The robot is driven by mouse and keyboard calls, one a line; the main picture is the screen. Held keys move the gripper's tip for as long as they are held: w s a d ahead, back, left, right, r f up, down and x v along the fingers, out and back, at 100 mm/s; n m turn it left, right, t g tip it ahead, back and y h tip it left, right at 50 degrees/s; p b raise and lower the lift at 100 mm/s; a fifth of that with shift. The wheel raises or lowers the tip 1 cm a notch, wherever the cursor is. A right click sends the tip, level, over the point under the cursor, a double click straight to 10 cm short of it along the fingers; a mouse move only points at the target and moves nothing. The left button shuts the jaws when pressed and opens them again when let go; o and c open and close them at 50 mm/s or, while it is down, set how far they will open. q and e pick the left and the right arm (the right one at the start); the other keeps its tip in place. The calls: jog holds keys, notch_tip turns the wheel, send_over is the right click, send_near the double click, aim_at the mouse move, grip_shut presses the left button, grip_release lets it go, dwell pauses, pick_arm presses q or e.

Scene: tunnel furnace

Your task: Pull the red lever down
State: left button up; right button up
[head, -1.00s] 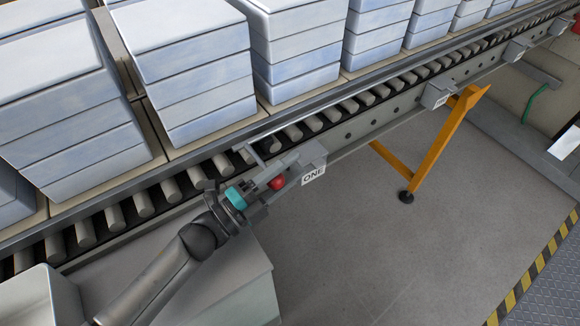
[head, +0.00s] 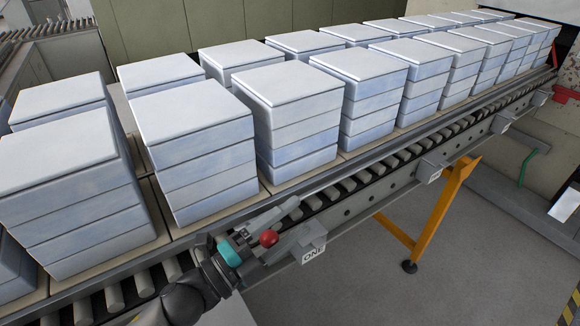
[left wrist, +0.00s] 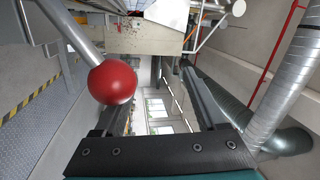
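The lever's red ball knob (head: 268,238) is beside the grey box labelled ONE (head: 302,243) on the conveyor's near side. My left gripper (head: 270,230), with a teal band at its base, is at the knob. In the left wrist view the knob (left wrist: 112,82) sits at the end of a grey rod that comes from the upper left. It overlaps the left finger and covers part of it. The fingers of my left gripper (left wrist: 160,95) are wide apart, with nothing visibly clamped between them. I cannot tell whether the knob touches a finger. My right gripper is not in view.
A roller conveyor (head: 370,174) carries stacks of pale blocks (head: 200,150) just behind the gripper. A yellow support leg (head: 440,215) stands to the right. Grey floor (head: 345,290) is clear in front. More grey boxes (head: 430,168) line the conveyor's side.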

pick_arm(q)
notch_tip(320, 180, up, 11)
jog(key=p, duration=0.2)
jog(key=shift+p, duration=0.4)
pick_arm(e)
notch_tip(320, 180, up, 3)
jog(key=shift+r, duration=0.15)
